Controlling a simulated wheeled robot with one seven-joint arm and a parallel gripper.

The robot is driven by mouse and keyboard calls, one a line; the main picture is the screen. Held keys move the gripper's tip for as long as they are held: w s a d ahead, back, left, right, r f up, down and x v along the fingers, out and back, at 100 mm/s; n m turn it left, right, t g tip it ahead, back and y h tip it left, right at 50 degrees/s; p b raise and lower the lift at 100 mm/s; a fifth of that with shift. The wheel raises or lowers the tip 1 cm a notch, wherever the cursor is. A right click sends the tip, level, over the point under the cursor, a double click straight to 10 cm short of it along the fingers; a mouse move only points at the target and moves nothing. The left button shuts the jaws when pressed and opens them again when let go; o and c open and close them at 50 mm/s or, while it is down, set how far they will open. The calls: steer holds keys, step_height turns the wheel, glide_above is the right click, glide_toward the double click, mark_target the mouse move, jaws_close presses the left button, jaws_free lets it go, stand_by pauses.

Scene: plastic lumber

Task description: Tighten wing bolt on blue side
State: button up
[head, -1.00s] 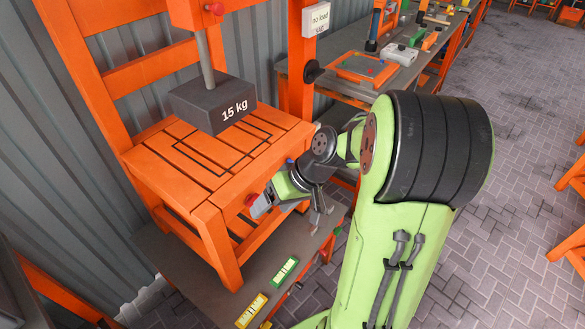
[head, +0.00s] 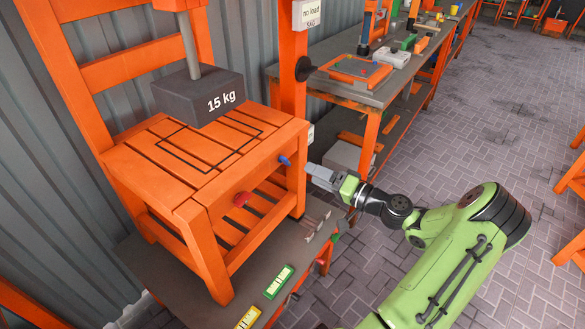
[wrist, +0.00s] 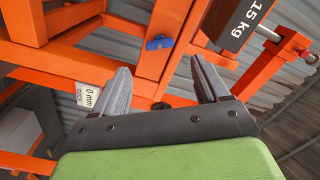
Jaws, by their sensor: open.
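The blue wing bolt (head: 285,160) sits on the front rail of the orange chair (head: 200,165), near its right corner. It also shows in the wrist view (wrist: 159,43), beyond the fingertips and roughly between them. My gripper (head: 310,172) is open and empty, just right of the blue bolt and apart from it. In the wrist view my two grey fingers (wrist: 160,80) are spread wide.
A dark 15 kg weight (head: 202,98) hangs on a rod above the seat. Green (head: 278,282) and yellow (head: 249,318) levels lie on the table below. Open floor is to the right.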

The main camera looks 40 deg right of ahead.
mark_target(289, 163)
steer(key=b+x, duration=0.1)
steer(key=x, duration=0.7)
steer(key=shift+w+a, duration=0.1)
steer(key=shift+w, duration=0.05)
steer(key=c, duration=1.1)
steer(key=shift+o, duration=0.2)
steer(key=shift+m+p, duration=0.4)
steer(key=m+p, duration=0.3)
steer(key=p, duration=0.1)
steer(key=shift+r+m, duration=0.2)
steer(key=shift+m, duration=0.2)
steer(key=m+p, duration=0.5)
steer(key=m, duration=0.1)
steer(key=shift+f+p, duration=0.1)
steer(key=shift+p, duration=0.2)
steer(key=m+p, duration=0.3)
steer(key=m, duration=0.3)
steer(key=shift+f+m, duration=0.1)
steer(key=shift+m, duration=0.2)
steer(key=m+p, duration=0.2)
steer(key=m, duration=0.3)
steer(key=shift+m, duration=0.3)
steer(key=shift+p, duration=0.3)
